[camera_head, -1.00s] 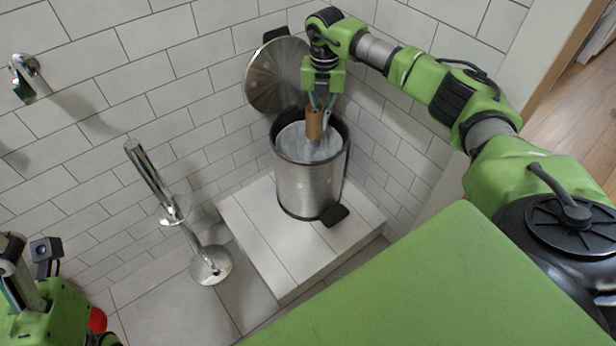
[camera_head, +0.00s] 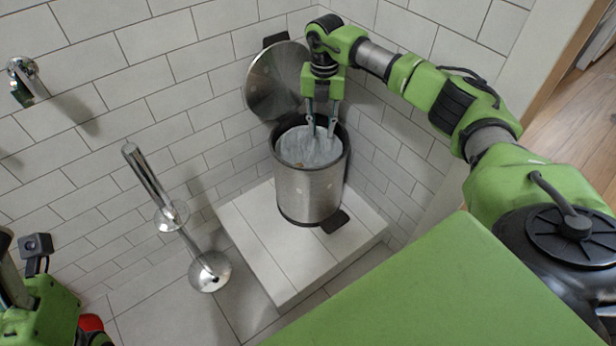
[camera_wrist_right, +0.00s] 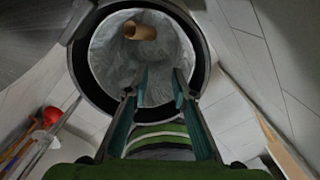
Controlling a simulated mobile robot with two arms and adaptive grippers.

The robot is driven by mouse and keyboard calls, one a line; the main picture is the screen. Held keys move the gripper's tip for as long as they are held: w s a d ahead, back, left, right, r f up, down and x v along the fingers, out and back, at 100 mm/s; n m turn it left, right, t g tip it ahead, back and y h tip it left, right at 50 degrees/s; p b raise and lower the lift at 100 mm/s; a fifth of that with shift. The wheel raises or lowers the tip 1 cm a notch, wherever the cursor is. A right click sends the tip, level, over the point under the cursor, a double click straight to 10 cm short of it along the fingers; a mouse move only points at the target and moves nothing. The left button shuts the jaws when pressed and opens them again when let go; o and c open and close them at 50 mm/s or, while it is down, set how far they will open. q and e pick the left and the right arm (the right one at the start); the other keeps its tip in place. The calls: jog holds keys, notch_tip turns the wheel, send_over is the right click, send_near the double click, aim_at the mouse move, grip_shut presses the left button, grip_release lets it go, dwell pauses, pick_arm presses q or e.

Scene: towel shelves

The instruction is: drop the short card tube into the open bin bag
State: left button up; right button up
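The short card tube (camera_wrist_right: 139,31) is brown and shows inside the bin in the right wrist view, apart from my fingers, over the grey bag (camera_wrist_right: 115,60). In the head view only a small brownish trace of it may show at the bag. The bin bag (camera_head: 310,148) lines the round steel bin (camera_head: 308,190), whose lid is up. My right gripper (camera_head: 321,132) is open and empty, pointing down over the bin mouth; its two fingers stand apart in the right wrist view (camera_wrist_right: 160,85). My left arm shows at the lower left, with its fingertips out of sight.
The bin stands on a white tiled step (camera_head: 262,235) against tiled walls. The raised lid (camera_head: 275,82) is close to my right gripper. A chrome stand (camera_head: 165,200) is to the left, and a wall hook (camera_head: 24,80) is further left. A green surface (camera_head: 430,295) fills the lower right.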

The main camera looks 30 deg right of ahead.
notch_tip(320, 180, up, 12)
dwell(0.4)
jog(key=shift+f, duration=0.15)
